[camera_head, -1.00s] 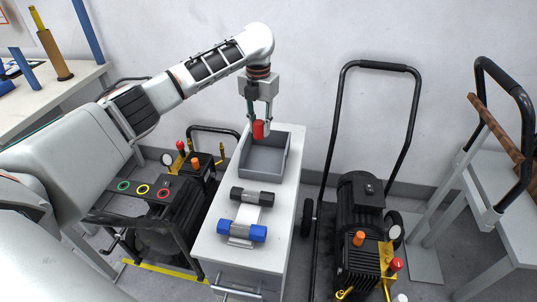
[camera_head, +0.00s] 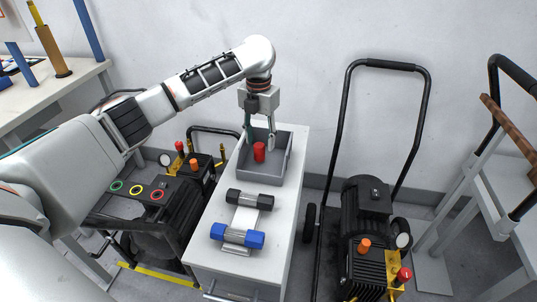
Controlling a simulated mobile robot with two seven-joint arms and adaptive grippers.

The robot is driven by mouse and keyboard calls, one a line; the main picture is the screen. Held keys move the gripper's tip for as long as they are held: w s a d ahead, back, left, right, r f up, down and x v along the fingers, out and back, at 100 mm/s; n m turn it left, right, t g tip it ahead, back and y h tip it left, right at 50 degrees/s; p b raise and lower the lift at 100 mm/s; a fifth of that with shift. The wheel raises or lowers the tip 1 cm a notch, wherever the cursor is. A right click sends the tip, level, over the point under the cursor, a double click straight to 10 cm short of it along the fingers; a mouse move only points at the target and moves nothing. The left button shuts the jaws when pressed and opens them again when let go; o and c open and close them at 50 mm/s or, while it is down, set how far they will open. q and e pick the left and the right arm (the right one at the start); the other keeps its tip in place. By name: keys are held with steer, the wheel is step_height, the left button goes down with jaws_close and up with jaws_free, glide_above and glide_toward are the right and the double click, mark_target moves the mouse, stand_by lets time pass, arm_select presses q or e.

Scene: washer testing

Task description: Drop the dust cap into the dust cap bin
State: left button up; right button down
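The red dust cap (camera_head: 259,152) is inside the grey open-topped bin (camera_head: 264,180) on the white cabinet. It looks upright on the bin floor, close to the middle, though its base is hard to make out. My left gripper (camera_head: 260,142) points down over the bin from the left arm. Its fingers are spread apart on either side above the cap, with gaps visible, and it holds nothing. My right gripper is not in view.
A black-ended cylinder (camera_head: 250,199) and a blue-ended cylinder (camera_head: 237,236) rest on a holder in front of the bin, on the white cabinet top (camera_head: 275,215). Black pump carts stand at left (camera_head: 165,215) and right (camera_head: 365,235). A wall is behind.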

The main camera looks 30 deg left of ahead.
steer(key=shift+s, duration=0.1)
arm_select(q)
step_height(320, 180, up, 12)
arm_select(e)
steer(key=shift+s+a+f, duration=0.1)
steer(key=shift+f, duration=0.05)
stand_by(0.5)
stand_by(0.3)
